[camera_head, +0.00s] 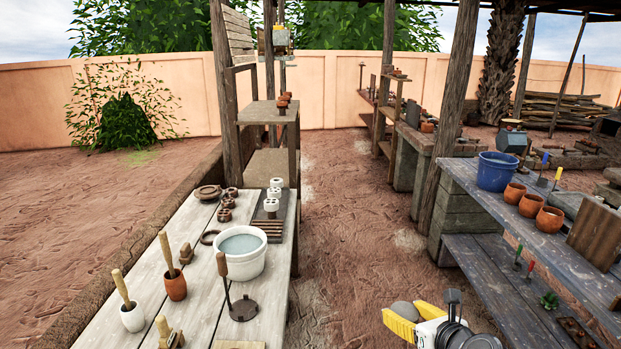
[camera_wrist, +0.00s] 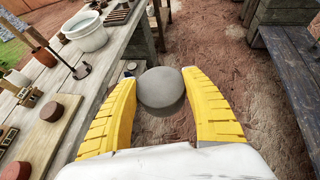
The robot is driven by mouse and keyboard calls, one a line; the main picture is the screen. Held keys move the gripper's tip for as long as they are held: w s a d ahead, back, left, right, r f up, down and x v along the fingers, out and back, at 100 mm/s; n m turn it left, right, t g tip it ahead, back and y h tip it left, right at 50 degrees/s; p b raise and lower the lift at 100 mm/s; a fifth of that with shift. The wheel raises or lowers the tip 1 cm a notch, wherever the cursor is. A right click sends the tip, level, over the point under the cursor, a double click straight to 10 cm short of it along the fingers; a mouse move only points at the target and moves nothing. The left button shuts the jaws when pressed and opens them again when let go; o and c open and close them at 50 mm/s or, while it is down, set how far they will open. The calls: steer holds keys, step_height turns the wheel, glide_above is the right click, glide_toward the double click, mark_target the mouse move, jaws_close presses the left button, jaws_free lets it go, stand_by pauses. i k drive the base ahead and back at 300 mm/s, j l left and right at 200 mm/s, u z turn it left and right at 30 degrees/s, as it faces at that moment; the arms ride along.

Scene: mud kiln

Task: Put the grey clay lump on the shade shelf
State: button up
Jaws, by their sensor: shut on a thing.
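My gripper (camera_head: 405,316) shows at the bottom right of the head view, over the ground between the two benches. Its yellow fingers are shut on the grey clay lump (camera_wrist: 160,88), a smooth rounded ball between the fingertips in the wrist view. The lump (camera_head: 402,308) also shows in the head view, partly hidden by a finger. A wooden shelf rack (camera_head: 266,112) stands beyond the left bench, with small brown pieces on its upper board; it may be the shade shelf, but I cannot tell for sure. The lump is apart from it.
The left bench (camera_head: 205,230) carries a white water bowl (camera_head: 238,253), tool pots and small clay pieces. The right bench (camera_head: 470,185) holds a blue bucket (camera_head: 497,171) and several orange pots (camera_head: 530,205). Wooden posts rise beside both benches. The earth aisle (camera_head: 345,220) between them is clear.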

mark_target(279, 175)
steer(key=i, duration=1.85)
steer(key=i+u, duration=0.1)
steer(key=i, duration=0.5)
steer(key=i+l+u, duration=0.15)
steer(key=i, duration=0.5)
steer(key=i+l+u, duration=0.1)
steer(key=i, duration=0.5)
steer(key=i+l+u, duration=0.2)
steer(key=i, duration=0.15)
steer(key=i+l+u, duration=0.2)
steer(key=i, duration=0.15)
